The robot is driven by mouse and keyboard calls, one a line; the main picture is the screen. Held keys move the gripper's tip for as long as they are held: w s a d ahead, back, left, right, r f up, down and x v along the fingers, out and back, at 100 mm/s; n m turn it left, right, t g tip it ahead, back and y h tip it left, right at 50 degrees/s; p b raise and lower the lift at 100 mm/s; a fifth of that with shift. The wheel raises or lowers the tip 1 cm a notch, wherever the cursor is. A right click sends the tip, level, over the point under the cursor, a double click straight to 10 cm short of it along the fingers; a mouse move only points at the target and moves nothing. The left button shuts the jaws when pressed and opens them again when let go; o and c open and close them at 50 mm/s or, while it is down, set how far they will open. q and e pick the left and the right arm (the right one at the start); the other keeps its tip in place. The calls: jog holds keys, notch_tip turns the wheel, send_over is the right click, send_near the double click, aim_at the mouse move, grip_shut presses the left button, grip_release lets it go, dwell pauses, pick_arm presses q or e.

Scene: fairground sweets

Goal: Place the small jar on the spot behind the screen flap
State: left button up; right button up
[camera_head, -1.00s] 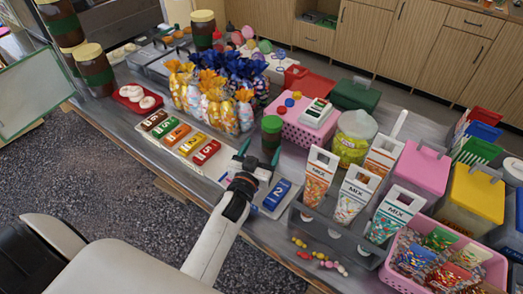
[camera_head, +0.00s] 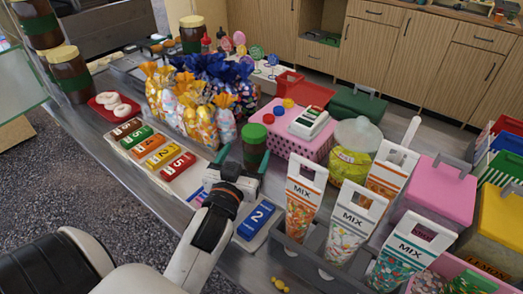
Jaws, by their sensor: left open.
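The small jar (camera_head: 255,152) is dark with a green lid and stands upright on the counter, beyond the blue "2" block. My left gripper (camera_head: 243,163) is open, its green-tipped fingers pointing at the jar from the near side. One finger shows left of the jar and the other near its lower right. I cannot tell whether either touches it. A pale, translucent panel (camera_head: 22,78) stands at the far left and may be the screen flap. The spot behind it is not visible. My right gripper is not in view.
Number blocks (camera_head: 162,152) lie on a board left of my gripper, with wrapped sweet bags (camera_head: 200,118) behind. MIX cartons (camera_head: 305,200) in a grey tray (camera_head: 295,262) stand close on the right. A pink basket (camera_head: 295,140) is behind the jar. A red plate (camera_head: 113,106) is at left.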

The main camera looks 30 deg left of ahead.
aim_at(251, 142)
pick_arm(q)
jog(key=x, duration=0.4)
jog(key=shift+w+r, duration=0.1)
jog(key=shift+w+a+p, duration=0.2)
jog(key=shift+w+p, duration=0.15)
jog(key=shift+w, duration=0.15)
jog(key=x, duration=0.3)
jog(key=shift+w+a+r+p, duration=0.15)
jog(key=shift+w+p, duration=0.15)
jog(key=shift+w+a, duration=0.15)
jog(key=shift+w, duration=0.3)
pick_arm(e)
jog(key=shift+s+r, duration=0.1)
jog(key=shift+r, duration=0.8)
pick_arm(q)
grip_shut()
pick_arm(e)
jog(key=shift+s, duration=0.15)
pick_arm(q)
notch_tip(251, 142, up, 10)
jog(key=shift+f+p, duration=0.1)
jog(key=shift+p, duration=0.65)
jog(key=shift+s, duration=0.1)
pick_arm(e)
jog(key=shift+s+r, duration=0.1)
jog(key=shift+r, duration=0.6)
